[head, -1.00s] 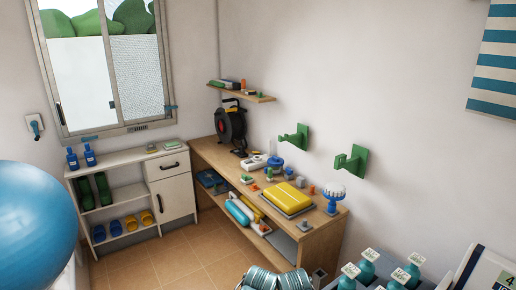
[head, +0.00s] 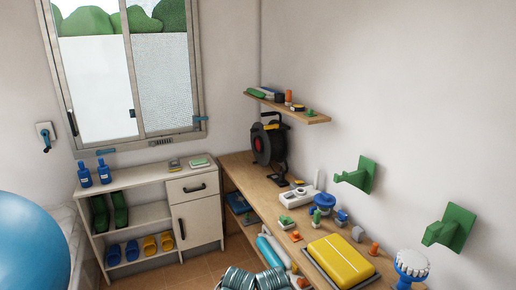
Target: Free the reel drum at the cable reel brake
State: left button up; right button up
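The cable reel (head: 267,146) stands upright at the far end of the wooden bench, below the wall shelf. Its drum is black, with a yellow and black handle part on top and a small orange-red spot on its face. A dark foot or lever part shows at its base on the bench, too small to make out as a brake. Neither of my grippers is in the head view.
The wooden bench (head: 233,163) runs along the right wall, with a yellow case (head: 341,258) and several small items nearer me. Green wall hooks (head: 357,175) stick out above it. A white cabinet (head: 195,207) stands left of the bench. A blue ball (head: 30,245) and metal coils (head: 255,279) are close in front.

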aim_at(276, 126)
jog(key=i+z, duration=0.1)
jog(key=i, duration=0.3)
jog(key=i+j, duration=0.15)
jog(key=i, duration=0.2)
jog(key=i+j, duration=0.5)
jog(key=i, duration=0.15)
jog(key=i+j+u, duration=0.1)
jog(key=i+j, duration=0.45)
jog(key=i+j+u, duration=0.1)
jog(key=i+j, duration=0.35)
jog(key=i, duration=0.25)
